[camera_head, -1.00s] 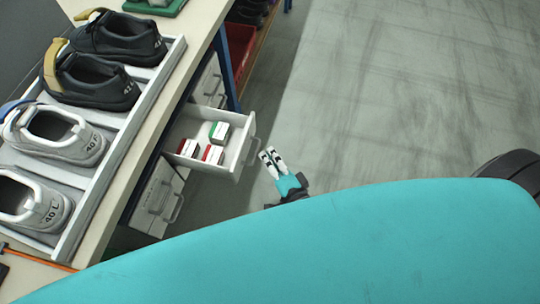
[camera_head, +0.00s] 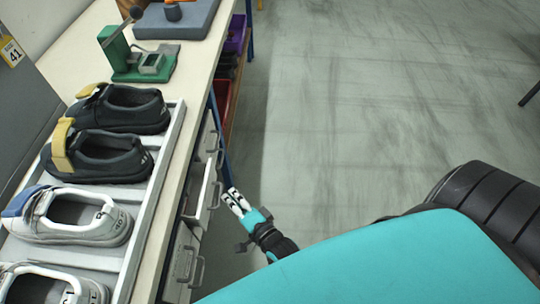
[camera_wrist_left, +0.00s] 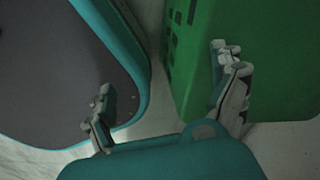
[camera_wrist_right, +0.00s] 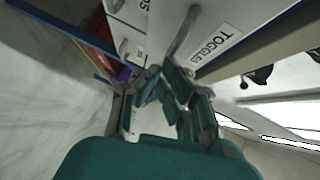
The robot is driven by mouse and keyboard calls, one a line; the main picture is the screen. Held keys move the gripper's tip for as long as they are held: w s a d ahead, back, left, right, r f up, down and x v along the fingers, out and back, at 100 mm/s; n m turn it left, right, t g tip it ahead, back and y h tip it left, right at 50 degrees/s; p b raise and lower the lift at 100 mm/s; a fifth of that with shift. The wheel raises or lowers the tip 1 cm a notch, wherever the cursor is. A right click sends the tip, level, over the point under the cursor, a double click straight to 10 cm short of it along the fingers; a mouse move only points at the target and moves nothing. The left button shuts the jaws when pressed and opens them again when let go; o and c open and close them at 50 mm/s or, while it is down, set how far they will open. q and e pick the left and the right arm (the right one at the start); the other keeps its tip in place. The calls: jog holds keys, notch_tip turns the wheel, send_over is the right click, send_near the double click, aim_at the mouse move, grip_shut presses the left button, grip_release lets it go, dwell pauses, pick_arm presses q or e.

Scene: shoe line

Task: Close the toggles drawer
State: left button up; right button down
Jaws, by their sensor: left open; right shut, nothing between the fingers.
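The toggles drawer (camera_head: 207,193) is in the bench's drawer column in the head view. Its front stands a little out from the drawers around it. Its label (camera_wrist_right: 215,45) reads "TOGGLES" in the right wrist view, with the bar handle (camera_wrist_right: 183,32) beside it. My right gripper (camera_head: 234,196) is shut and empty, just right of the drawer front; I cannot tell whether it touches. It also shows in the right wrist view (camera_wrist_right: 170,88), close to the label. My left gripper (camera_wrist_left: 165,95) is open and empty, away from the drawer.
The bench top holds a shoe rack (camera_head: 150,200) with dark and light shoes and a green fixture (camera_head: 140,62). Other drawers with handles (camera_head: 195,270) sit beside the toggles drawer. A green crate (camera_wrist_left: 250,60) is near my left gripper.

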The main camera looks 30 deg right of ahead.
aim_at(219, 199)
jog(key=w+a, duration=0.1)
jog(key=a, duration=0.2)
jog(key=shift+w, duration=0.4)
jog(key=shift+w+a, duration=0.25)
pick_arm(q)
jog(key=shift+s+d+f, duration=0.1)
jog(key=shift+s+d, duration=0.15)
jog(key=shift+d, duration=0.65)
pick_arm(e)
jog(key=shift+a, duration=0.1)
jog(key=shift+r, duration=0.1)
